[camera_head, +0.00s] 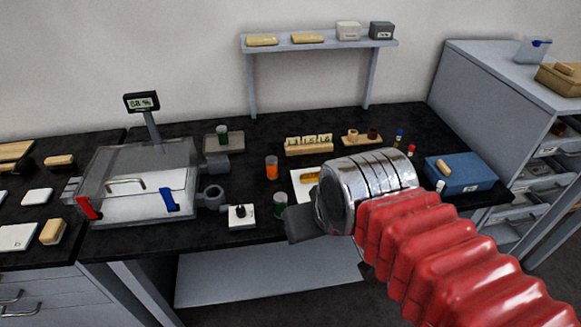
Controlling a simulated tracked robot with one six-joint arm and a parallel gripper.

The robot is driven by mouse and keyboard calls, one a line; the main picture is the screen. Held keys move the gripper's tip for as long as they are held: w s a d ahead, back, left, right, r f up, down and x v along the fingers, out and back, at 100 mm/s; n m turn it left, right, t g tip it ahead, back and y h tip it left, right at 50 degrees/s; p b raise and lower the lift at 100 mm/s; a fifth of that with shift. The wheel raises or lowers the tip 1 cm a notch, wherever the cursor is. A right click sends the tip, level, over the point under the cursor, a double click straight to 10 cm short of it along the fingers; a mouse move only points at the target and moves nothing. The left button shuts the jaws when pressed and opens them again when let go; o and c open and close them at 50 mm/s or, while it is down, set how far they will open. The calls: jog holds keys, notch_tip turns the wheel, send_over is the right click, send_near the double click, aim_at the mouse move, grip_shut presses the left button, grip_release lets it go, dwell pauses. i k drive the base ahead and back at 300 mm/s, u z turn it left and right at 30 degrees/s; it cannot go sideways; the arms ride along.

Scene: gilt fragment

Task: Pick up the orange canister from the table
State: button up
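The orange canister (271,168) stands upright on the black table (240,247), left of the white sheet and behind a green container (280,203). My red-sleeved arm comes in from the lower right and ends in a shiny metal wrist. My gripper (298,224) is the dark grey part at the wrist's left end, near the table's front edge. It is apart from the canister, in front of it and a little to its right. The wrist hides most of the fingers, so I cannot see whether they are open or shut.
A clear-lidded case (140,185) with a display stands left. A white switch box (242,216) sits near the front edge. A wooden rack (308,149) and a blue box (459,174) stand to the right. A shelf (320,42) is above. Bare table surrounds the canister's left side.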

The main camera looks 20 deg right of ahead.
aim_at(271, 161)
jog(key=z, duration=0.05)
jog(key=k, duration=1.35)
jog(key=u, duration=0.55)
jog(key=i, duration=0.85)
jog(key=u, duration=0.35)
jog(key=i, duration=1.2)
jog(key=z, duration=0.6)
